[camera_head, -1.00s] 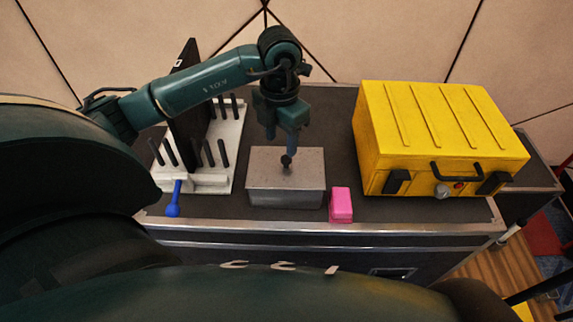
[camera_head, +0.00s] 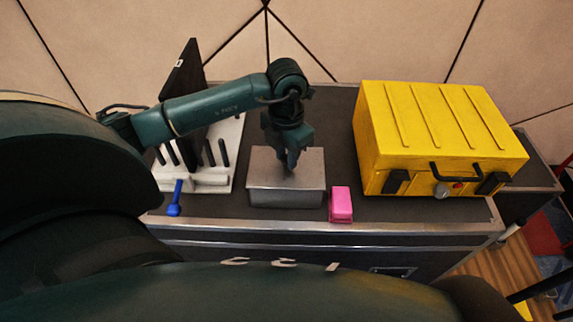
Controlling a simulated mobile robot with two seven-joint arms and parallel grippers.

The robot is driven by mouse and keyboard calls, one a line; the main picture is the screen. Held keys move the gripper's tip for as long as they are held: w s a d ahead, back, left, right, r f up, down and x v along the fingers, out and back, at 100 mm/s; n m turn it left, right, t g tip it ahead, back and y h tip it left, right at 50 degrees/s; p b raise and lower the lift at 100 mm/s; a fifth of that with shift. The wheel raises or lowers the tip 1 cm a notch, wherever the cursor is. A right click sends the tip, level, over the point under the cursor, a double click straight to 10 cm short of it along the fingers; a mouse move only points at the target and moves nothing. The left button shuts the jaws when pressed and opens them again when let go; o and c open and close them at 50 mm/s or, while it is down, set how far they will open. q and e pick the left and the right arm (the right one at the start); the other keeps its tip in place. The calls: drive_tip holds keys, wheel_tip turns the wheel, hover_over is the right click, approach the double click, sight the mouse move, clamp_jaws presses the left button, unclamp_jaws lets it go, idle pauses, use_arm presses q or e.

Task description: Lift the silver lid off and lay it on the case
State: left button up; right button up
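The silver lid (camera_head: 262,168) sits flat on a grey metal box (camera_head: 286,194) near the front middle of the case-like table top. My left gripper (camera_head: 290,166) points down at the middle of the lid, where its fingers cover the lid's dark knob. I cannot tell whether the fingers are closed on the knob. A yellow case (camera_head: 436,130) with a ribbed, flat top stands to the right, closed. My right gripper is not in view.
A pink block (camera_head: 340,204) stands just right of the metal box. A blue tool (camera_head: 176,198) and a white rack with black pegs (camera_head: 228,165) are on the left, with an upright black panel (camera_head: 184,90). The dark table top (camera_head: 335,125) is bare between box and case.

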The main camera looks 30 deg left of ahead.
use_arm(q)
clamp_jaws()
